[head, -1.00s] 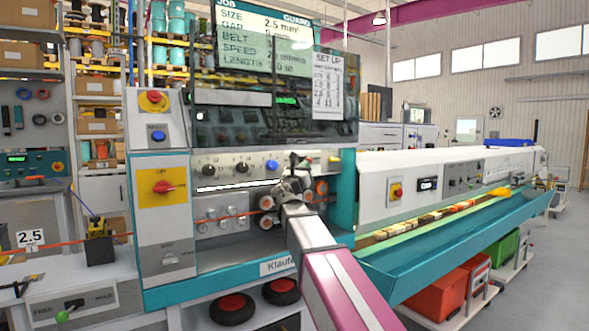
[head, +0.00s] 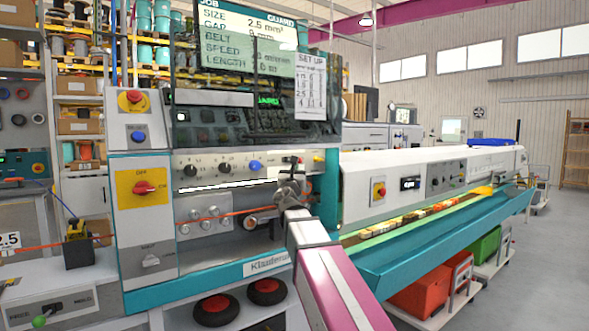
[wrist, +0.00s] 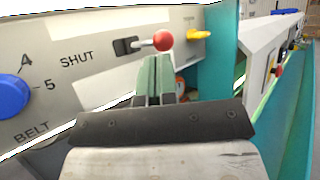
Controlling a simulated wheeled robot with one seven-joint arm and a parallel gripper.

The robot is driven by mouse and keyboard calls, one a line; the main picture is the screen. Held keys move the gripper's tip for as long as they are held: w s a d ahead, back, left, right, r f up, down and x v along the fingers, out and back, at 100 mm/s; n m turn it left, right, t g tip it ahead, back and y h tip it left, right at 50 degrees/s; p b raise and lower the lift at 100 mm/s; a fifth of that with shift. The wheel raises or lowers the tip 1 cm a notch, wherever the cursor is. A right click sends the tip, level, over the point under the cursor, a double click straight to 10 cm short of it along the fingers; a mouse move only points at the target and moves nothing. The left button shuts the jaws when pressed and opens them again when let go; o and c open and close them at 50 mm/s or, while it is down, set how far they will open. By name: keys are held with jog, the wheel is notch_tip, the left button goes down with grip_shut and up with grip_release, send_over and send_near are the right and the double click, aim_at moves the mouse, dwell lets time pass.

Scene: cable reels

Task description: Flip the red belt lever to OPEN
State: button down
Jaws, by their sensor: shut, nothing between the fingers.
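The red belt lever (wrist: 163,40) is a red ball on a short metal stem, coming out of a dark slot in the pale panel in the wrist view. The word SHUT stands to the left of the slot, and the ball lies to the slot's right. No OPEN label is readable. My gripper (wrist: 154,66) is shut and empty, its greenish fingertips just below the stem and ball; I cannot tell whether they touch. In the head view my gripper (head: 291,180) is at the panel's right end, and the lever is too small to make out surely.
A blue BELT dial (wrist: 12,95) sits left of the lever, and a yellow knob (wrist: 198,35) sits close to its right. The teal machine post (wrist: 218,75) stands right of my fingers. A clear guard (head: 255,90) hangs above the panel in the head view.

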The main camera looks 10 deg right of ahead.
jog(key=s+f, duration=0.5)
jog(key=s, duration=0.5)
jog(key=shift+s+d+f, duration=0.15)
jog(key=shift+s+f, duration=0.2)
jog(key=d+f+m+g+h, duration=0.1)
jog(key=d+f+m+g, duration=0.4)
jog(key=f, duration=0.4)
jog(key=d+f+m+g+h, duration=0.1)
jog(key=d+f+m+g, duration=0.15)
jog(key=f+m, duration=0.65)
jog(key=d+f+m+g, duration=0.3)
jog(key=f+m+g, duration=0.2)
jog(key=f, duration=0.5)
jog(key=s+a+f+m+g+y, duration=0.3)
jog(key=s+f+m+g+y, duration=0.1)
jog(key=f, duration=0.9)
jog(key=s+a+f+m+g+y, duration=0.3)
jog(key=s+f+m+g+y, duration=0.2)
jog(key=s+f+m, duration=0.4)
notch_tip(320, 180, down, 4)
jog(key=shift+s+f+g, duration=0.25)
jog(key=shift+s+g, duration=0.2)
jog(key=shift+s, duration=0.35)
